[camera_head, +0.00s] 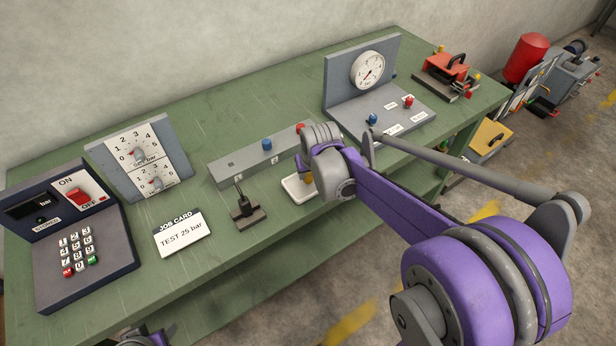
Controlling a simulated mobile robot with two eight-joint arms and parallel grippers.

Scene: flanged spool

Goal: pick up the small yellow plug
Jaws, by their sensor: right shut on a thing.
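The small yellow plug (308,177) shows as a small patch of yellow above the white tray, mostly hidden by my right gripper. My right gripper (307,174) points down over the tray and is shut on the plug. Its fingertips are largely hidden behind my grey and purple wrist. Whether the plug touches the tray cannot be told. A bit of my left arm shows at the bottom edge, its fingers out of view.
The white tray (292,189) lies near the green bench's (250,110) front edge. Around it are a grey block with blue and red knobs (235,167), a dark lever stand (245,214), a job card (182,233) and a gauge panel (345,108). Free bench lies behind.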

